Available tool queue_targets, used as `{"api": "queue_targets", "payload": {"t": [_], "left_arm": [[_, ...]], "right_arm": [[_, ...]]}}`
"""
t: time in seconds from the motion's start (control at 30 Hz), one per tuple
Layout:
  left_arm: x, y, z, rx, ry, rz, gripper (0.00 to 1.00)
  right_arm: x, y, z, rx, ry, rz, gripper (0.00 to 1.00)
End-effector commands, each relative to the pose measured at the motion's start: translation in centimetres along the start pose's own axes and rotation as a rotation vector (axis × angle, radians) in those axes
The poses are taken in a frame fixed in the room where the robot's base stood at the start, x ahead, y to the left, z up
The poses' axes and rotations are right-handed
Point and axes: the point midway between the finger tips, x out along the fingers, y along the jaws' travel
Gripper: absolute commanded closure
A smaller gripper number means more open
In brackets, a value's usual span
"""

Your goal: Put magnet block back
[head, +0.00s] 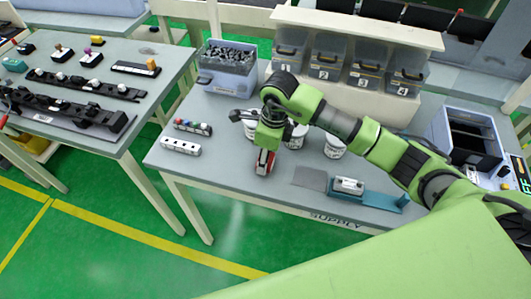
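The fingers hide part of the block. Whether it touches the table top is too small to tell. My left gripper is not in view.
A white block with holes (180,147) and a dark block with coloured knobs (192,128) lie at the left. A blue fixture (376,196) holds a white part (348,186). Numbered bins (326,62) stand behind.

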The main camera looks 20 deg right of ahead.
Motion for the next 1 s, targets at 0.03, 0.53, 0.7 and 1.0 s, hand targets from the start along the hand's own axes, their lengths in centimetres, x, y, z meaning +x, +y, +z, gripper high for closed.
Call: {"api": "queue_targets", "payload": {"t": [0.03, 0.53, 0.7, 1.0], "left_arm": [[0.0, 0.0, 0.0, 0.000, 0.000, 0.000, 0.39], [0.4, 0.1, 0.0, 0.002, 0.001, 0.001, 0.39], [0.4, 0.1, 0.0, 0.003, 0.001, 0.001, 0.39], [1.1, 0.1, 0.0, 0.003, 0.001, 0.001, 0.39]], "right_arm": [[0.0, 0.0, 0.1, 0.000, -0.003, -0.001, 0.86], [0.3, 0.0, 0.0, -0.001, -0.002, -0.001, 0.42], [0.3, 0.0, 0.0, 0.000, -0.002, -0.001, 0.42], [-2.0, -0.2, 0.1, -0.002, -0.006, -0.006, 0.42]]}}
